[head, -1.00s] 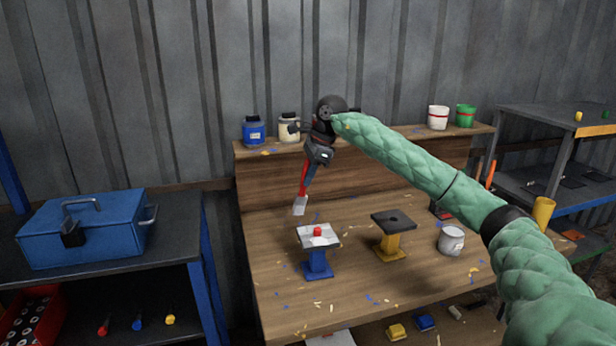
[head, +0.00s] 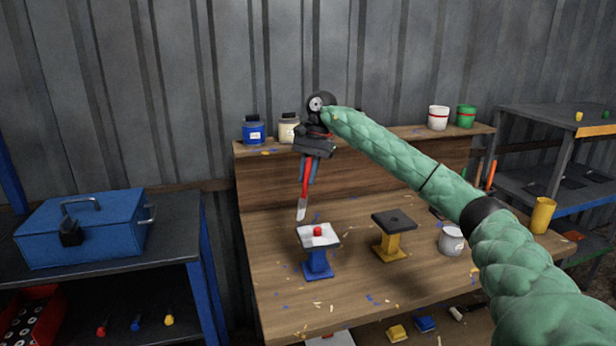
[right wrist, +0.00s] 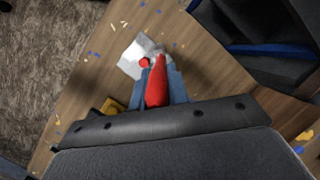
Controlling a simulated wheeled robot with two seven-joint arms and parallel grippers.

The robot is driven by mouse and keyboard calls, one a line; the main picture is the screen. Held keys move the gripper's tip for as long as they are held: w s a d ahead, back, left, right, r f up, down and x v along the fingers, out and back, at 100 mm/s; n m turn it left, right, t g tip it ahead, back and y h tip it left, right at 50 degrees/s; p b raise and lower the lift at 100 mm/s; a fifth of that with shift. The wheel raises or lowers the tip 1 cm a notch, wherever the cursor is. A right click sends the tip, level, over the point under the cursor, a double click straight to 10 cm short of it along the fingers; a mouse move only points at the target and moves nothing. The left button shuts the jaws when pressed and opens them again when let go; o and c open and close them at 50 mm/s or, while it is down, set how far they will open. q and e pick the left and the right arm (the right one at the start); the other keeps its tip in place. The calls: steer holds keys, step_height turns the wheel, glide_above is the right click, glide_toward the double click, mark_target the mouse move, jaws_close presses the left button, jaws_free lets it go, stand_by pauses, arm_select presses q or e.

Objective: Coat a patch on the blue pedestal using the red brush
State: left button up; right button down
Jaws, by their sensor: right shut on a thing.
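My right gripper (head: 310,165) is shut on the red brush (head: 307,178) and holds it upright with its pale bristle end (head: 302,208) pointing down. The red handle also shows between the fingers in the right wrist view (right wrist: 156,88). The bristle end is above and slightly left of the blue pedestal (head: 318,264) and appears apart from it. The pedestal has a whitish square top (head: 331,241) with a small red piece (head: 318,231) on it. The same top and red piece show beyond the brush in the right wrist view (right wrist: 133,62). My left gripper is not in view.
A yellow pedestal (head: 389,242) with a dark top stands right of the blue one, with a grey can (head: 451,240) beyond it. Blue (head: 253,132), cream (head: 289,131), white (head: 438,118) and green (head: 465,116) pots stand on the back shelf. Paint flecks dot the wooden bench (head: 280,290).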

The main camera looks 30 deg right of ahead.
steer(key=shift+n+g, duration=0.3)
steer(key=shift+n, duration=0.7)
steer(key=shift+r+n+h+p, duration=0.3)
steer(key=shift+r+n+p, duration=0.05)
steer(key=shift+n+p, duration=0.1)
steer(key=n+p, duration=0.2)
steer(key=shift+n+g+h+p, duration=0.25)
steer(key=shift+g+h+p, duration=0.05)
steer(key=shift+g+p, duration=0.1)
steer(key=shift+f+n+p, duration=0.1)
steer(key=shift+n+p, duration=0.4)
steer(key=shift+n, duration=0.2)
steer(key=shift+f, duration=0.25)
steer(key=shift+w, duration=0.1)
steer(key=shift+w+a+f, duration=0.1)
steer(key=shift+w+f, duration=0.05)
steer(key=shift+w, duration=0.35)
steer(key=shift+w+a+f, duration=0.1)
steer(key=shift+w, duration=0.4)
steer(key=shift+s, duration=0.1)
